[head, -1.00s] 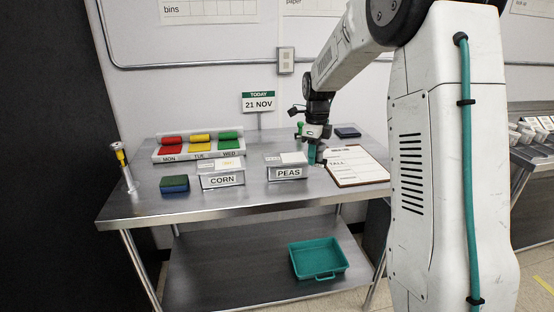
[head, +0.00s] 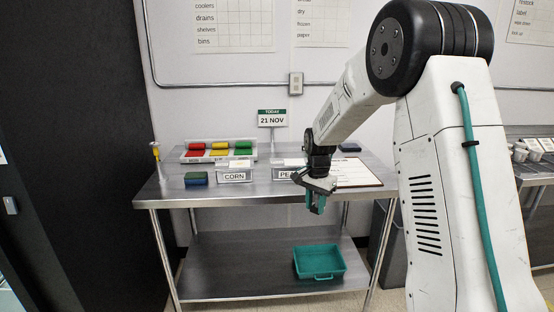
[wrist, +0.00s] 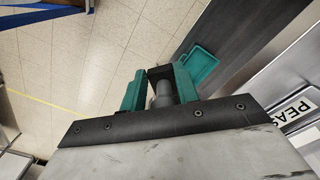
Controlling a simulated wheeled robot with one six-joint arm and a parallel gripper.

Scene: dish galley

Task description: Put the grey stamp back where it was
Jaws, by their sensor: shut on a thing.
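My gripper (head: 316,203) hangs just in front of the steel table's front edge, its teal fingers pointing down. In the wrist view my gripper (wrist: 160,92) is shut on the grey stamp (wrist: 162,94), which shows a grey round handle and a dark block between the teal fingers. In the head view I cannot make the stamp out apart from the fingers. The arm hides part of the tabletop behind it, and no stamp spot can be made out there.
The steel table (head: 175,190) bears a CORN tub (head: 234,176), a PEAS tub (head: 285,174), a blue-green sponge (head: 196,179), a tray of coloured blocks (head: 185,158) and a clipboard (head: 357,174). A teal bin (head: 319,262) sits on the lower shelf. A date sign (head: 272,118) stands behind.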

